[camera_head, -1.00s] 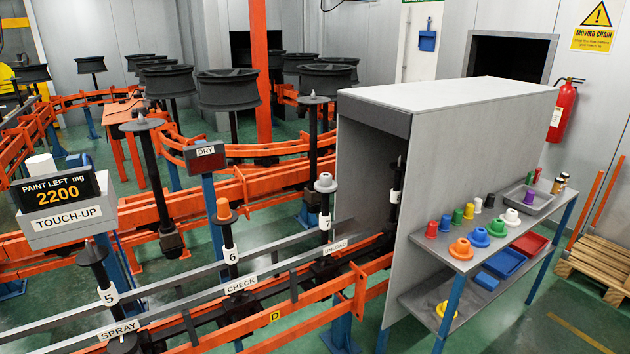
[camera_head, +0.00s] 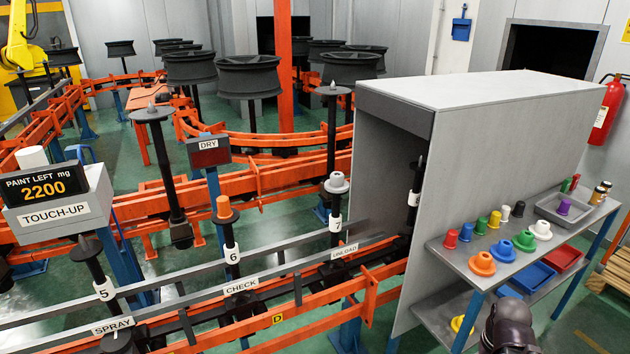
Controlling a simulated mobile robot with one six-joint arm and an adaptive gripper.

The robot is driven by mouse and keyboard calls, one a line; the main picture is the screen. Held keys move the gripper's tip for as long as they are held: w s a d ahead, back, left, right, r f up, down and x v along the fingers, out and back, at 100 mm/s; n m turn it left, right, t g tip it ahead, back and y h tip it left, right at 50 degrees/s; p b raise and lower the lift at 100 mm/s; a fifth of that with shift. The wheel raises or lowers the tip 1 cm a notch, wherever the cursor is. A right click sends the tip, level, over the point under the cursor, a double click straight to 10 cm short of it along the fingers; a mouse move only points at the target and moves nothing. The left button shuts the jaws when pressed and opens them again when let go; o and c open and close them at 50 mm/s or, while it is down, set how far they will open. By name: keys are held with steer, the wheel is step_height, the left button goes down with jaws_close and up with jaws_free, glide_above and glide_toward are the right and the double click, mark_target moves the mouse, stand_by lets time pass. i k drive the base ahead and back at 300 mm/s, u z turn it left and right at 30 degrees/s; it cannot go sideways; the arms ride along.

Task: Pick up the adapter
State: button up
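Several adapter-like pieces are in view, and I cannot tell which one is meant. On the grey bench stand flanged pieces in orange (camera_head: 482,264), blue (camera_head: 502,252), green (camera_head: 524,241) and white (camera_head: 541,230). An orange piece (camera_head: 224,207) sits on spindle 6, and a pale grey flanged piece (camera_head: 337,183) sits on spindle 7. My gripper's fingers are not visible. A dark rounded part, apparently of my arm, shows at the bottom right in front of the bench.
A large grey booth (camera_head: 480,140) stands left of the bench (camera_head: 447,258). A grey tray (camera_head: 552,210) holds a purple piece. Blue and red trays (camera_head: 564,257) and a yellow piece (camera_head: 459,323) lie below. Orange rails (camera_head: 280,322) cross the front.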

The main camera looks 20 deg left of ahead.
mark_target(337, 184)
steer(key=u, duration=0.6)
steer(key=i, duration=0.95)
steer(key=u, duration=0.45)
